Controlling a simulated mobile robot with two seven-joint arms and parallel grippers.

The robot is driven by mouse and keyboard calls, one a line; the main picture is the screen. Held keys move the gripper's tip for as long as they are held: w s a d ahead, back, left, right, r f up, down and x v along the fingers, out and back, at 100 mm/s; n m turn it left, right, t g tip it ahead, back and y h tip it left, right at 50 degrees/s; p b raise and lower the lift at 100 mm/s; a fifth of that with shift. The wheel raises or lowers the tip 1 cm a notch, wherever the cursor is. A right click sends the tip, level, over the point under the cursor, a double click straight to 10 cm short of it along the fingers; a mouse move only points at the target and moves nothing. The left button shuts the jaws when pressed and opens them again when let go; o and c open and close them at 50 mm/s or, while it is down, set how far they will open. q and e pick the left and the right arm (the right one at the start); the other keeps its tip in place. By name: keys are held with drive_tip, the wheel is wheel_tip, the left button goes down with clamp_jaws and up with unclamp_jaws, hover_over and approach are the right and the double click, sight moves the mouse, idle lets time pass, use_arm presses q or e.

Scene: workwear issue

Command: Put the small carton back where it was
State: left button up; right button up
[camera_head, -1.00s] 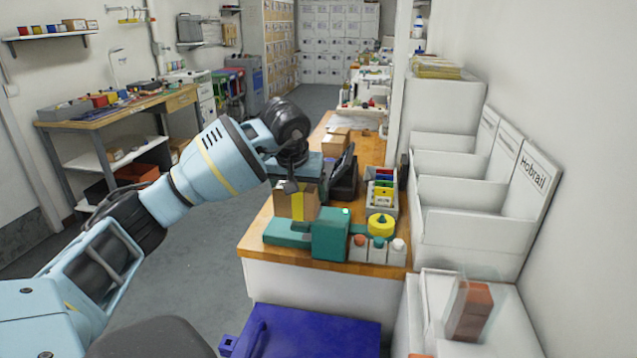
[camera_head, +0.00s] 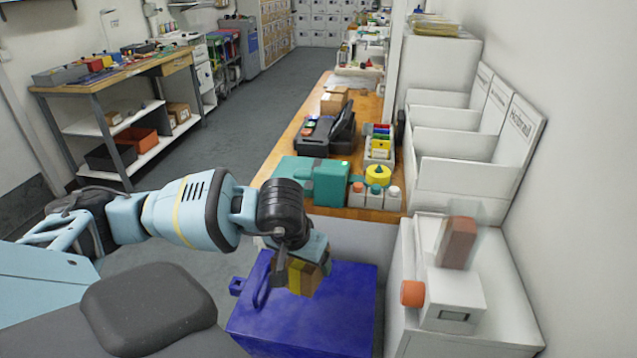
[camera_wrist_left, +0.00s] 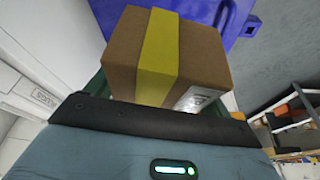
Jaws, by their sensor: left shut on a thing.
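The small carton (camera_head: 303,277) is brown cardboard with a yellow band. My left gripper (camera_head: 290,268) is shut on it and holds it over the blue lidded bin (camera_head: 341,319), in front of the wooden counter. In the left wrist view the carton (camera_wrist_left: 125,55) fills the upper middle, tilted, with a white label near its lower right corner. The blue bin (camera_wrist_left: 207,12) shows behind it there. I cannot tell the gap between carton and lid. My right gripper is not in view.
The wooden counter (camera_head: 305,128) holds a teal device (camera_head: 326,183), a black terminal (camera_head: 338,128), a box of coloured items (camera_head: 379,150) and another cardboard box (camera_head: 333,103). A white cabinet (camera_head: 500,290) stands at right. Grey floor (camera_head: 240,125) is clear between counter and workbench.

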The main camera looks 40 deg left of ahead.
use_arm(q)
drive_tip(key=s+d+f+m+h, duration=0.1)
drive_tip(key=s+d+f+m, duration=0.1)
drive_tip(key=s+d+f, duration=0.9)
wheel_tip(320, 180, down, 4)
drive_tip(key=shift+s+d+r+m, duration=0.1)
drive_tip(key=shift+s+d+m, duration=0.3)
drive_tip(key=shift+d, duration=0.5)
